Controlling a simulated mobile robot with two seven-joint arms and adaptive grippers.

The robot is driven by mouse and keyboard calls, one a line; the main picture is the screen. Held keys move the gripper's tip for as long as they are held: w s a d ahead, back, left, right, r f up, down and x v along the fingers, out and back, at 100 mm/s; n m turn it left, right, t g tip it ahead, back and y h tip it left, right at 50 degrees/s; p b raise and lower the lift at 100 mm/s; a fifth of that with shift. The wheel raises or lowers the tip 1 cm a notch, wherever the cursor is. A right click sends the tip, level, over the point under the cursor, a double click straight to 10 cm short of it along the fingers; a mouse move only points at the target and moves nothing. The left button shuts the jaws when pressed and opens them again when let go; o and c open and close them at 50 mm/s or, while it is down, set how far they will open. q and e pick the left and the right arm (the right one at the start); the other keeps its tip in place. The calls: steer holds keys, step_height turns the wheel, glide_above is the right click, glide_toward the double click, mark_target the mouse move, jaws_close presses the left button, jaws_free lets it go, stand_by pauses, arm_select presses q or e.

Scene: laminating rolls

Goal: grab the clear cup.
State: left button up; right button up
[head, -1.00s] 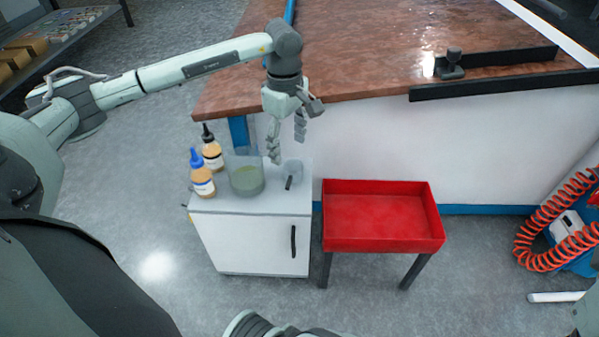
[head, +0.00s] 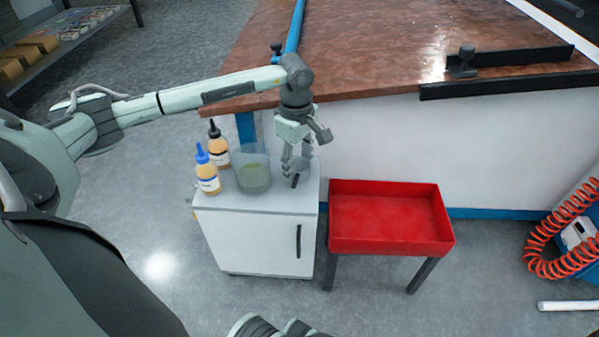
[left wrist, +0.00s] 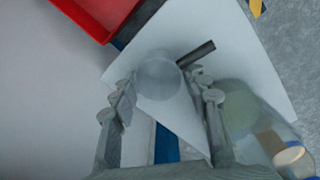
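My left gripper (head: 296,164) points down over the cup. In the left wrist view the left gripper (left wrist: 165,93) is open, with one finger on each side of the cup's line. I cannot tell whether a finger touches it.
A larger clear container with greenish contents (head: 253,178) stands left of the cup. The white cabinet (head: 255,243) is beside a red tray table (head: 390,247). A brown-topped workbench (head: 400,50) stands behind.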

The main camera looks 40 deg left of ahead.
arm_select(q)
steer(key=c, duration=0.7)
